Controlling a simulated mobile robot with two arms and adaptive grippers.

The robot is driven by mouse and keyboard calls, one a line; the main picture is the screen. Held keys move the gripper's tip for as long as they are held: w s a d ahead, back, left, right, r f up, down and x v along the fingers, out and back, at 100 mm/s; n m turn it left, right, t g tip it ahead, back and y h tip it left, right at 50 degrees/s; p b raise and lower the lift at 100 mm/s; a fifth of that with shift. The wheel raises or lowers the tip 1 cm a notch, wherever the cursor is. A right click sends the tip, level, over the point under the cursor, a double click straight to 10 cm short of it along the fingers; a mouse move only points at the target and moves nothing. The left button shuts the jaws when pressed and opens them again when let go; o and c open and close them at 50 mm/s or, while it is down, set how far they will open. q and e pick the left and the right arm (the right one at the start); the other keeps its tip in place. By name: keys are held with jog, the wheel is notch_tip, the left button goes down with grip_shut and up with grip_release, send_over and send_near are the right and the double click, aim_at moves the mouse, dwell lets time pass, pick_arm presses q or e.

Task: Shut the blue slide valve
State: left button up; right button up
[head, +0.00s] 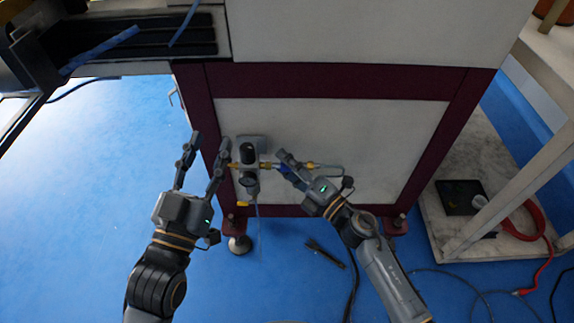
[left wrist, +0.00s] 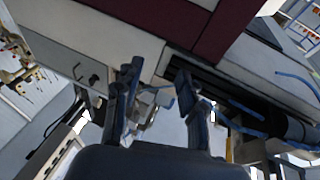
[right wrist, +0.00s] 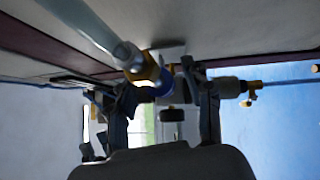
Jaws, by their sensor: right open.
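The blue slide valve (head: 286,169) sits on the air line on the front of the machine's white panel. In the right wrist view its blue part (right wrist: 174,80) shows between the fingers, beside a brass fitting (right wrist: 148,72). My right gripper (head: 283,162) is open with its fingertips around or right at the valve; I cannot tell if they touch it. The fingers partly hide the valve in the head view. My left gripper (head: 207,142) is open and empty, left of the air unit.
The air regulator with a gauge (head: 248,168) is just left of the valve, close to my left gripper's right finger. A brass fitting and hose (head: 325,167) run to the right. A white table with a lower shelf (head: 470,235) stands at the right. Blue floor is open at the left.

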grip_shut()
jog(key=shift+d, duration=1.05)
pick_arm(q)
jog(key=shift+w+a+f+g, duration=0.15)
jog(key=shift+f+g, duration=0.35)
jog(key=shift+f, duration=0.15)
pick_arm(e)
jog(key=shift+d, duration=0.15)
grip_release()
jog(key=v, duration=1.2)
